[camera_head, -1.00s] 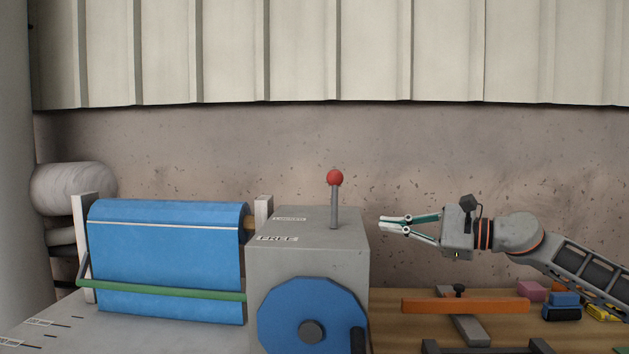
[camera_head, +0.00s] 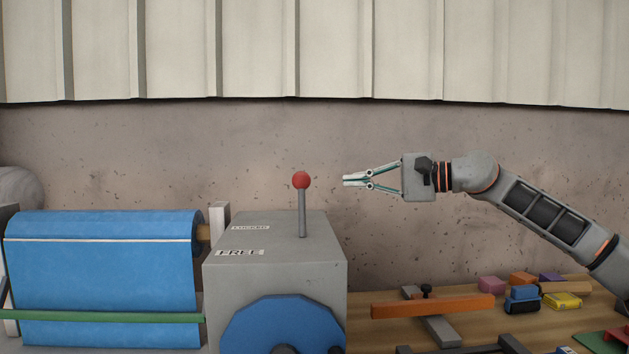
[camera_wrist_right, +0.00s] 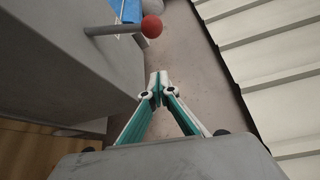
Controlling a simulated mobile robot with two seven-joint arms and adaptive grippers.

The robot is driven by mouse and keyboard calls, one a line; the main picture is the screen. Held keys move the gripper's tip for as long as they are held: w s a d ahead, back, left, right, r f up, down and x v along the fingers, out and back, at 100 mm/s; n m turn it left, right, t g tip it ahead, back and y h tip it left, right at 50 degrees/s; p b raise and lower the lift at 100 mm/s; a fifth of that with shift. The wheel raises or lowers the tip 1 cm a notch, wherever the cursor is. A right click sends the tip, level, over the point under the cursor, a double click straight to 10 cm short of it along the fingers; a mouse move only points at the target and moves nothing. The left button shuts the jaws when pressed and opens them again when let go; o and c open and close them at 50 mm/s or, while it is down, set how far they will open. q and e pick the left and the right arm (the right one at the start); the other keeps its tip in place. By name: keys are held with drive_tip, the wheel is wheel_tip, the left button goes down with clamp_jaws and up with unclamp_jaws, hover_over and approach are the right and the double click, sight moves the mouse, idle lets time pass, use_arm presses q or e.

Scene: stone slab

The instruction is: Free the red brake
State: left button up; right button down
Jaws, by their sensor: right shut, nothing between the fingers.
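The red brake is a grey lever with a red ball knob (camera_head: 301,180), standing upright on top of a grey box (camera_head: 275,275). The box top has a FREE label (camera_head: 239,252) at the front and another label (camera_head: 250,227) behind it. My right gripper (camera_head: 345,181) is shut and empty, to the right of the knob at about its height, with a gap between them. In the right wrist view the knob (camera_wrist_right: 152,27) shows beyond the shut fingertips (camera_wrist_right: 158,78), up and to the left. My left gripper is not in view.
A blue roll of sheet (camera_head: 100,275) with a green bar (camera_head: 100,317) is left of the box. A blue wheel (camera_head: 285,328) is on the box front. A wooden bench (camera_head: 470,325) at right carries an orange bar (camera_head: 432,306) and several coloured blocks.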

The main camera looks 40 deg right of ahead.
sight(302, 205)
drive_tip(key=w+a+p, duration=0.4)
drive_tip(key=w+a, duration=0.1)
drive_tip(key=a, duration=0.2)
drive_tip(key=shift+w+a+p, duration=0.15)
drive_tip(key=shift+w+p, duration=0.15)
drive_tip(key=shift+p, duration=0.1)
idle(0.6)
